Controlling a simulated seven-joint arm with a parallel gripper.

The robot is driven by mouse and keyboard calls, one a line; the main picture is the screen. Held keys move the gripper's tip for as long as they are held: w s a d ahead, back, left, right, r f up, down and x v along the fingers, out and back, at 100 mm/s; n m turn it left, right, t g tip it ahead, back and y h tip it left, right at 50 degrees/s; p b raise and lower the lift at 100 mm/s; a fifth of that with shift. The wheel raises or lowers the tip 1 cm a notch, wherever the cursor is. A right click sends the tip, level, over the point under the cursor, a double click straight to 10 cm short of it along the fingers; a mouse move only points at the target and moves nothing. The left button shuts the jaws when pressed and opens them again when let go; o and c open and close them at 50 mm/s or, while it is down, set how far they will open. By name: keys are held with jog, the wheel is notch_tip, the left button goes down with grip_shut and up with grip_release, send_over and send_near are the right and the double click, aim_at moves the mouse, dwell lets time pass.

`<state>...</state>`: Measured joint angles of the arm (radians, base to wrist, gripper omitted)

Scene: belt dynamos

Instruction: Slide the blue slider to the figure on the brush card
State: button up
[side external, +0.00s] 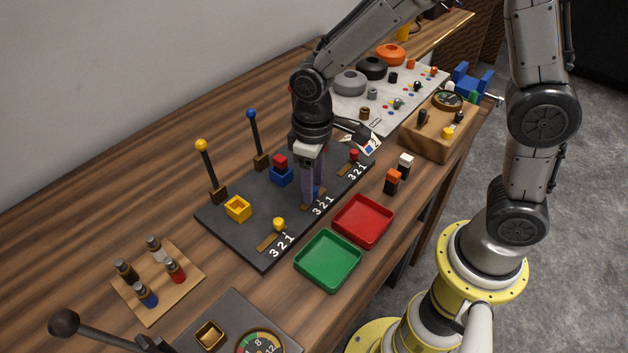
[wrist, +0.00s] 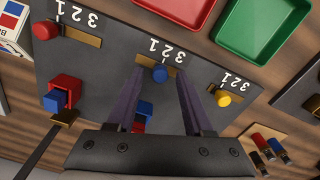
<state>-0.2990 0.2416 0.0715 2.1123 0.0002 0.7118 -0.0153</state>
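The blue slider (wrist: 160,74) is a round knob on a short brass strip in the dark panel (wrist: 100,65), beside the white figures 3, 2 and 1. In the wrist view it lies between my fingertips, with a gap on each side. My gripper (wrist: 160,78) is open and points down at the panel. In the side view my gripper (side external: 312,203) stands over the middle strip and mostly hides the slider. The brush card (wrist: 13,25) is white with red and blue marks, cut off at the wrist view's corner.
A red slider (wrist: 46,30) and a yellow slider (wrist: 224,98) flank the blue one. Red (side external: 363,220) and green (side external: 328,260) trays lie in front.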

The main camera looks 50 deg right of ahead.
jog(key=shift+r, duration=0.1)
notch_tip(320, 180, up, 14)
jog(key=shift+f, duration=0.2)
dwell(0.5)
jog(key=shift+d, duration=0.1)
jog(key=s+d+r+m+t, duration=0.2)
jog(key=s+d+r+t, duration=0.1)
jog(key=s+d+r, duration=0.35)
jog(key=s+d+f+m+t, duration=0.1)
jog(key=s+d+f+t, duration=0.1)
jog(key=s+f, duration=0.3)
jog(key=s+d, duration=0.1)
jog(key=s, duration=0.3)
jog(key=shift+s+d+f+m+t, duration=0.2)
jog(key=shift+s+f+m+t, duration=0.1)
jog(key=shift+s+f, duration=0.05)
